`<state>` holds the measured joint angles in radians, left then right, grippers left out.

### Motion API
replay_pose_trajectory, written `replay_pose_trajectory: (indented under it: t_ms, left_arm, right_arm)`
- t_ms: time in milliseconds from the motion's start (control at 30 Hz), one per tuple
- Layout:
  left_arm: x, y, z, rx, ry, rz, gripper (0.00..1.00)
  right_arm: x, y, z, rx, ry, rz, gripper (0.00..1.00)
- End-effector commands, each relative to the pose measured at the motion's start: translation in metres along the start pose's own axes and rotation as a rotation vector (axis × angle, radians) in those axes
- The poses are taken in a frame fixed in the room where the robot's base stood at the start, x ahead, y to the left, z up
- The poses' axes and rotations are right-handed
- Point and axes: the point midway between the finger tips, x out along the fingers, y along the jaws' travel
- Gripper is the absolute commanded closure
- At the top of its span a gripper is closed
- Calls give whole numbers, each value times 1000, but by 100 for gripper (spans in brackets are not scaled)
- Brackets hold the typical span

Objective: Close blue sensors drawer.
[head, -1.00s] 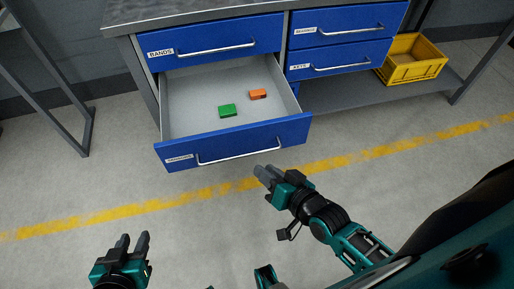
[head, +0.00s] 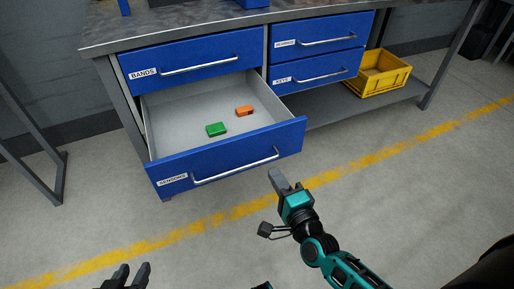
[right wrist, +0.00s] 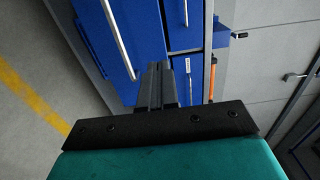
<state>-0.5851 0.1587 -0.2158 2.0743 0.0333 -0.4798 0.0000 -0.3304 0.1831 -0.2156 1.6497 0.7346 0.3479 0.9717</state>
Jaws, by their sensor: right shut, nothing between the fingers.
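The blue sensors drawer (head: 230,162) stands pulled out at the lower left of the workbench in the head view, its label at the front's left end. Its silver handle (head: 235,167) runs along the front. A green block (head: 216,129) and an orange block (head: 244,111) lie inside on the grey floor. My right gripper (head: 279,180) is shut and empty, in front of the drawer's right end and seemingly apart from it. In the right wrist view its fingers (right wrist: 156,85) point toward blue drawer fronts. My left gripper (head: 131,275) is open at the bottom edge, partly cut off.
Above is the shut bands drawer (head: 195,62). To the right are two shut blue drawers, the lower labelled keys (head: 318,70). A yellow crate (head: 378,77) sits on the lower shelf. The floor in front, with a yellow line (head: 400,147), is clear.

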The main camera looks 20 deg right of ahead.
Motion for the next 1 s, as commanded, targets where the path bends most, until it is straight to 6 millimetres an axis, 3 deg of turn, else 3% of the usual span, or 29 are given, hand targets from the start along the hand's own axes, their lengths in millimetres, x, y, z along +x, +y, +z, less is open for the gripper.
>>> replay_pose_trajectory:
  t_ms: [300, 500, 700, 1000]
  left_arm:
    - [8, 4, 14, -16, -9, 4, 64]
    - [11, 6, 18, -20, -17, 10, 64]
    - [10, 8, 14, -20, -6, 15, 64]
    - [11, 8, 14, -18, -9, 16, 64]
  right_arm:
    - [69, 1, 0, -1, 0, -2, 100]
    - [103, 1, 0, -2, 0, -1, 100]
    - [120, 1, 0, -3, -1, 2, 100]
    - [124, 0, 1, -3, -1, 2, 100]
